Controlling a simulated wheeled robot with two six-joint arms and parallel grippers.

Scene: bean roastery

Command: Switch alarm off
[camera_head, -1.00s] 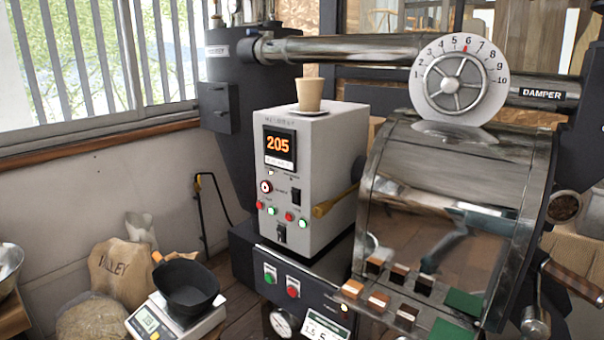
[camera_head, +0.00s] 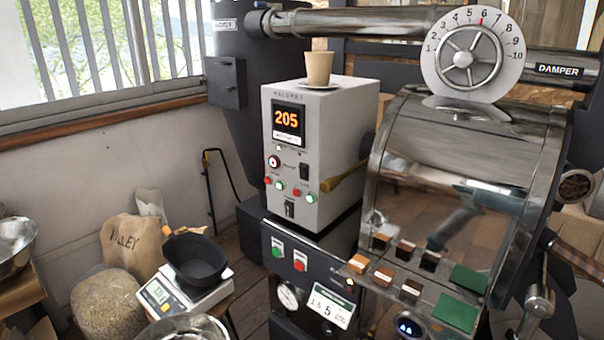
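The light grey control box (camera_head: 318,165) stands on the roaster, left of the drum. Its front carries an orange display reading 205 (camera_head: 287,120). Below the display are a round knob (camera_head: 274,162), a black rocker switch (camera_head: 304,170), several small red and green buttons or lamps (camera_head: 280,184), and a black switch (camera_head: 290,208) near the bottom. Which control belongs to the alarm I cannot tell; the small labels are not readable. A green (camera_head: 277,248) and a red button (camera_head: 300,261) sit on the dark panel beneath. Neither of my grippers is in view.
A paper cup (camera_head: 319,68) stands on the control box. The metal drum (camera_head: 450,190) and damper dial (camera_head: 472,55) are to the right. A scale with a black scoop (camera_head: 195,262), a sack (camera_head: 135,245) and a steel bowl (camera_head: 185,328) are at lower left.

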